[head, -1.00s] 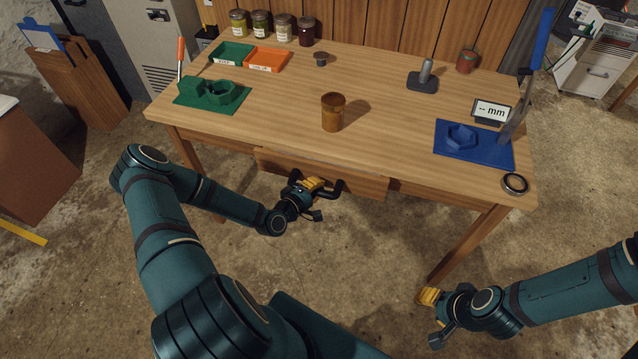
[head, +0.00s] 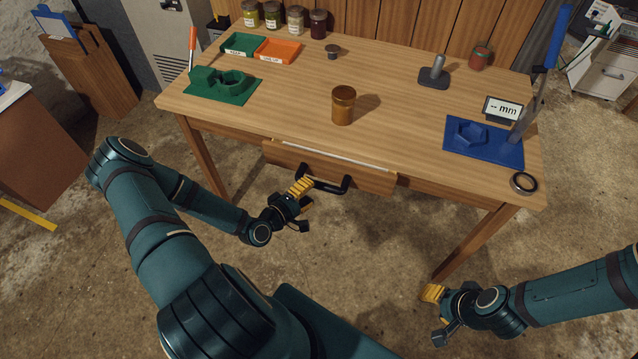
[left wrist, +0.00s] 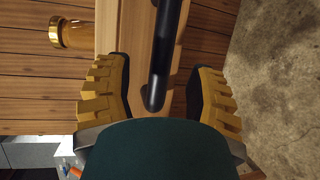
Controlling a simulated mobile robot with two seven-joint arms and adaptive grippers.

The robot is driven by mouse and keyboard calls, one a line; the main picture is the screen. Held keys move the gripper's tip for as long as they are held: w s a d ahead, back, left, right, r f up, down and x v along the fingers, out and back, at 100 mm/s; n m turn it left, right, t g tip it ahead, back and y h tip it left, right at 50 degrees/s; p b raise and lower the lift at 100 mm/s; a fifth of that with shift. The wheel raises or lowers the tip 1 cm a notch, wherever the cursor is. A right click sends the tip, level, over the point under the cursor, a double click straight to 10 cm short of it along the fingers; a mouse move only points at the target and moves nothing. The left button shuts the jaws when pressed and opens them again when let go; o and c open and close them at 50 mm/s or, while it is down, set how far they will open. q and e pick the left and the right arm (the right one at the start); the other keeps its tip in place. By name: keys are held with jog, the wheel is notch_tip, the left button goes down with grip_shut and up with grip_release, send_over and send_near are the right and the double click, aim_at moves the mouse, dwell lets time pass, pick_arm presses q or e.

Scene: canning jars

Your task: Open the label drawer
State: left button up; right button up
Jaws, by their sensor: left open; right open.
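The drawer (head: 372,178) is under the front edge of the wooden table. It stands a little way open, with a pale strip of its inside (head: 335,155) showing behind its front. Its black bar handle (head: 326,186) faces me. My left gripper (head: 304,187) is open at the left part of the handle. In the left wrist view the handle (left wrist: 163,60) runs between the two spread yellow fingers, with gaps on both sides. My right gripper (head: 434,303) is open and empty, low down in front of the table's right leg.
On the table (head: 270,105) stand an amber jar (head: 343,106), a green fixture (head: 222,84), a blue fixture (head: 485,140), green (head: 243,44) and orange (head: 278,50) trays, and a ring (head: 523,182) near the right corner. The floor before the drawer is clear.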

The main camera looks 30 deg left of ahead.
aim_at(317, 188)
pick_arm(q)
jog(key=shift+v, duration=2.25)
jog(key=d+f+v, duration=0.1)
jog(key=v, duration=0.3)
jog(key=x, duration=0.8)
jog(key=b+x, duration=0.1)
jog(key=x, duration=0.4)
jog(key=shift+w+a+r, duration=0.1)
jog(key=shift+a+r, duration=0.15)
jog(key=shift+r, duration=0.1)
grip_shut()
